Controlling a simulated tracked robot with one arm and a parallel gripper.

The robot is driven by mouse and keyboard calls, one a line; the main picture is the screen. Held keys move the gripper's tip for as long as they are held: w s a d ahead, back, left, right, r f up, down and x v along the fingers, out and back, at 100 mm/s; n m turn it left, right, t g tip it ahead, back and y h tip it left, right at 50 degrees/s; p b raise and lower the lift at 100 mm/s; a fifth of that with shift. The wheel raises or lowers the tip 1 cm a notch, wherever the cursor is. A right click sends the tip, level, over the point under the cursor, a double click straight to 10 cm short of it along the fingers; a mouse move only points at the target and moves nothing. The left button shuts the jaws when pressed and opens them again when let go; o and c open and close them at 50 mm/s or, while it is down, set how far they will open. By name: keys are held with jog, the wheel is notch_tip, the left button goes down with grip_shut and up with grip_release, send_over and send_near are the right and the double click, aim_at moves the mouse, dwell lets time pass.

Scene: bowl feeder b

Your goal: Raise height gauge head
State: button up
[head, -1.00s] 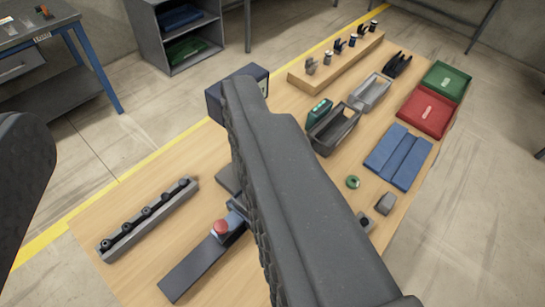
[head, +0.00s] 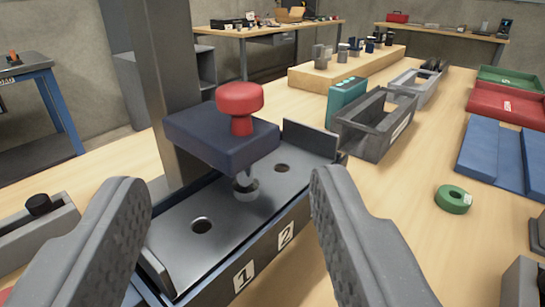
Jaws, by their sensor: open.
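The height gauge head, a dark blue block (head: 222,143) with a red knob (head: 240,100) on top, sits on a grey upright column (head: 172,75) in the head view. A short metal tip (head: 245,187) shows under the block, low over a grey plate (head: 180,258) with round holes and the labels 1 and 2. I cannot tell whether the tip touches the plate. My gripper (head: 228,187) is open and empty. Its fingers stand wide apart at the left and right, nearer the camera than the head; the knob shows above and between them.
Behind the plate stand a dark open tray (head: 375,128), a teal box (head: 346,101) and a wooden rack (head: 345,66) with several parts. A green ring (head: 453,199) and blue panels (head: 495,152) lie at the right. Bare tabletop shows between ring and plate.

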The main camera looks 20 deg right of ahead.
aim_at(238, 99)
jog(key=shift+w+d+f+b, duration=0.1)
jog(key=shift+w+d+b, duration=0.25)
jog(key=shift+w, duration=1.9)
jog(key=shift+w+d+r+b, duration=0.15)
jog(key=shift+w+d, duration=0.45)
jog(key=shift+w, duration=1.65)
jog(key=shift+w+d+f+b, duration=0.15)
jog(key=shift+w+d+b, duration=0.25)
jog(key=shift+w, duration=1.85)
grip_shut()
notch_tip(238, 99, up, 6)
jog(key=p, duration=0.2)
jog(key=shift+p, duration=0.3)
grip_release()
